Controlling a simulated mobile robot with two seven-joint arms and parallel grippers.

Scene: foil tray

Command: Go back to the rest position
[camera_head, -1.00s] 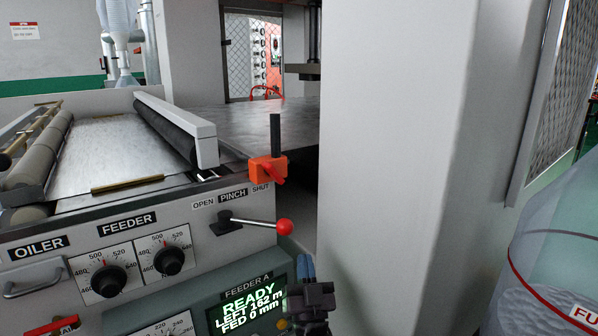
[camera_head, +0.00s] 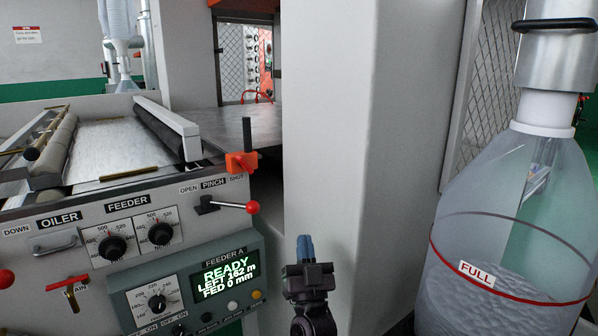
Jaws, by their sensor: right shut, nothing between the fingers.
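My right gripper (camera_head: 304,250) shows at the lower middle of the head view, pointing up and away, with its blue fingertips together and nothing between them. It is in front of the white machine column and to the right of the feeder panel, apart from the pinch lever's red knob (camera_head: 253,207). My left gripper is out of view.
The feeder display (camera_head: 226,274) reads READY, LEFT 162 m, FED 0 mm. The pinch lever (camera_head: 208,204) points right, toward SHUT. A white column (camera_head: 350,130) stands ahead. A large clear bag (camera_head: 470,200) marked FULL hangs at right. An orange clamp (camera_head: 241,162) sits by the rollers.

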